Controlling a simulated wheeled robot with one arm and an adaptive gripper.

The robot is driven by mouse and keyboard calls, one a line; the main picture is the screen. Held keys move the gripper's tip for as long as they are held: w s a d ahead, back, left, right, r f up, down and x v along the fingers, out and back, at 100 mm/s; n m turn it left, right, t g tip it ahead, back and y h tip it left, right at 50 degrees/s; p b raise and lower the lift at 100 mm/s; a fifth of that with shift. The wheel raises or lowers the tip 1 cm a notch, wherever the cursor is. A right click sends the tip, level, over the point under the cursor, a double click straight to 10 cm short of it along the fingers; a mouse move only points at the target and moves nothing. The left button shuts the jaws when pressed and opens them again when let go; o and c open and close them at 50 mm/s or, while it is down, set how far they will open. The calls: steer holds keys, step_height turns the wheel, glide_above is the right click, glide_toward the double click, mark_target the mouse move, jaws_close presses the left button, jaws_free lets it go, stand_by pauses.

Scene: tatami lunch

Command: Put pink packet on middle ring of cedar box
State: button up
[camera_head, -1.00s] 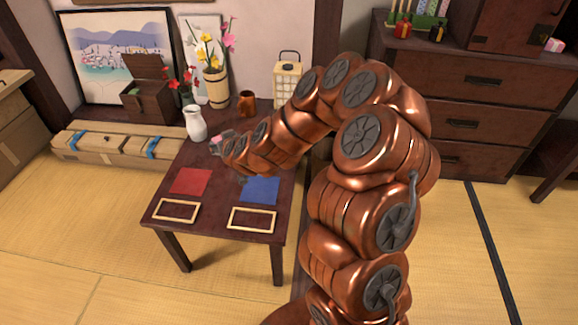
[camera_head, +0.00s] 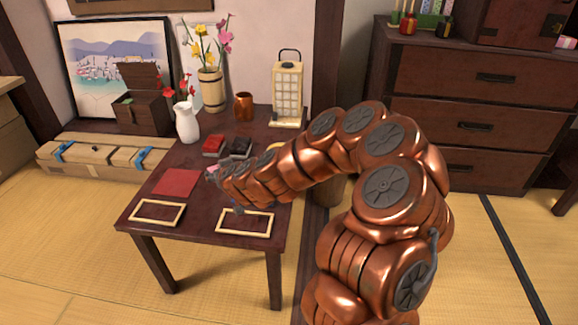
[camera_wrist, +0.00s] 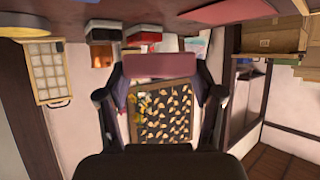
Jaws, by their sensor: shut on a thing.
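The pink packet (camera_wrist: 160,64) is between the two fingers of my gripper (camera_wrist: 160,70) in the wrist view. In the head view my gripper (camera_head: 213,177) is above the low table, over the right edge of the red mat, and a little of the packet (camera_head: 211,169) shows. A brown wooden box (camera_head: 141,110) with its lid raised stands at the back left; it may be the cedar box, but I cannot make out rings on it.
The dark table holds a red mat (camera_head: 176,183), two tan frames (camera_head: 157,223), a red box (camera_head: 213,145), a black box (camera_head: 236,148), a white vase (camera_head: 187,122), a brown cup (camera_head: 244,106) and a lantern (camera_head: 288,92). Drawers (camera_head: 480,115) stand at right.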

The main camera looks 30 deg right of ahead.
steer(key=shift+f+b, duration=0.4)
steer(key=shift+f, duration=0.35)
steer(key=shift+r, duration=0.2)
